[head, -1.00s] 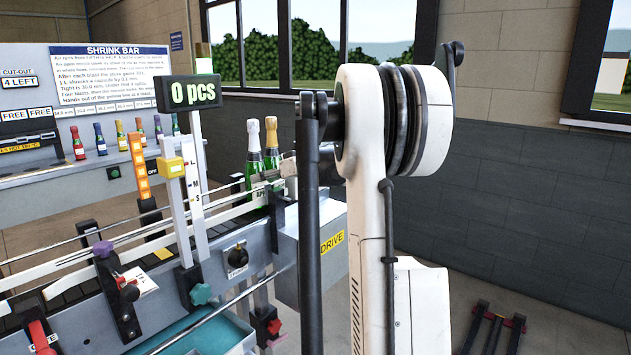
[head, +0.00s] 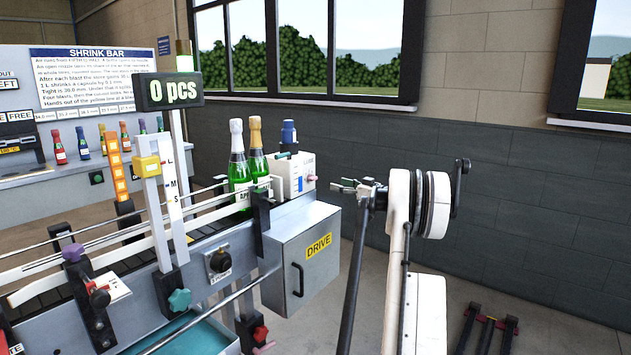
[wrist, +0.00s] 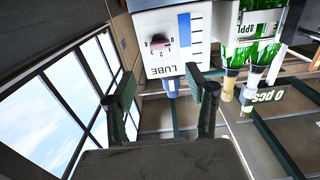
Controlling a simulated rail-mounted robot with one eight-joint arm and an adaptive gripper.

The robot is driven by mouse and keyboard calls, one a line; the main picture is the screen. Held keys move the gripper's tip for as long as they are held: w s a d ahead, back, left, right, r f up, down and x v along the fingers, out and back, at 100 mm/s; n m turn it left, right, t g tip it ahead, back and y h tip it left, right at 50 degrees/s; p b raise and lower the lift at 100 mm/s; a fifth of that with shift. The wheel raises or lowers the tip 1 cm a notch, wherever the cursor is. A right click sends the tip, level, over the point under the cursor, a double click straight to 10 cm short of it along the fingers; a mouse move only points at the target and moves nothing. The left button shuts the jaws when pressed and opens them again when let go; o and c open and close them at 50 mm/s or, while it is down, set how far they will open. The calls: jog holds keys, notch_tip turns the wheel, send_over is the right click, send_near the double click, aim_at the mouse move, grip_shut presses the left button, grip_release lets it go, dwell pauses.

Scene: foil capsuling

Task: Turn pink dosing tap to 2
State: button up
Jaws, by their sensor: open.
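In the wrist view, the picture is upside down and the pink tap (wrist: 160,42) sits on the box face above the word LUBE, among small marks. Its exact setting is too small to read surely. My gripper (head: 345,186) is open and empty, a little right of the tap and apart from it. Its spread fingers (wrist: 165,92) show below the LUBE face in the wrist view.
Two green bottles (head: 247,165) stand beside the LUBE box on the conveyor. The grey DRIVE box (head: 305,265) is below. The 0 pcs display (head: 171,91) stands further left.

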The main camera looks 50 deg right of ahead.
aim_at(315, 178)
jog(key=w+b, duration=0.1)
jog(key=w, duration=1.1)
jog(key=shift+w+d, duration=0.15)
jog(key=c, duration=1.1)
